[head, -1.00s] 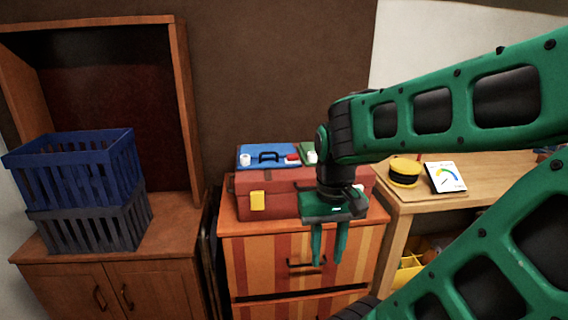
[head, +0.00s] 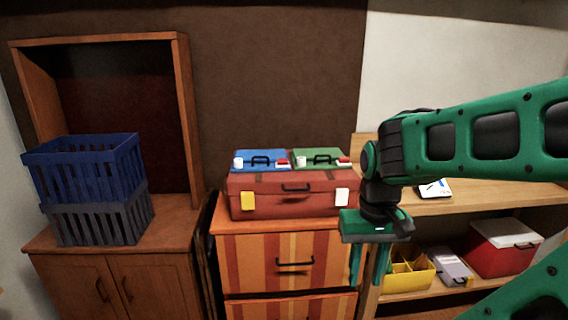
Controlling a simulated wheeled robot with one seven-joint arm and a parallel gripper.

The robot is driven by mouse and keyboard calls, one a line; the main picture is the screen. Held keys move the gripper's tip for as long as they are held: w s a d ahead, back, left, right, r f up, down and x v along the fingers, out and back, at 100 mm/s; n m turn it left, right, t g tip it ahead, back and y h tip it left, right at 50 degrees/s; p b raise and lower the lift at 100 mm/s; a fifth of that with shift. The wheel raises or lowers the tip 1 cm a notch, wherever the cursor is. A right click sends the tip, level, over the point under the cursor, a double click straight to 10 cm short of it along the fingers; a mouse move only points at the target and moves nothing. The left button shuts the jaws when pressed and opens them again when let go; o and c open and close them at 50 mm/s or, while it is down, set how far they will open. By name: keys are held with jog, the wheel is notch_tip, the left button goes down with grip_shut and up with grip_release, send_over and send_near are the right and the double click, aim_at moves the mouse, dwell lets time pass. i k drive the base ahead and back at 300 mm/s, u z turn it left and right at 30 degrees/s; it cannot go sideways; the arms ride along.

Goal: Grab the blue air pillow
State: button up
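I see no blue air pillow that I can make out in this view. The blue things in sight are a slatted crate (head: 85,165) at the left and a small case (head: 260,154) with a black handle on top of the red toolbox. My gripper (head: 369,272) points down in front of the wooden shelf, right of the striped drawers. Its two green fingers are apart with nothing between them. My arm hides part of the shelf top.
The blue crate sits on a grey crate (head: 100,220) on a cabinet. A red toolbox (head: 290,207) with the blue and green (head: 320,154) cases stands on striped drawers (head: 275,249). The lower shelf holds a yellow bin (head: 410,279), a grey device (head: 453,268) and a red cooler (head: 503,252).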

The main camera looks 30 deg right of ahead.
aim_at(237, 166)
jog(key=z, duration=0.8)
jog(key=i, duration=0.4)
jog(key=z, duration=0.1)
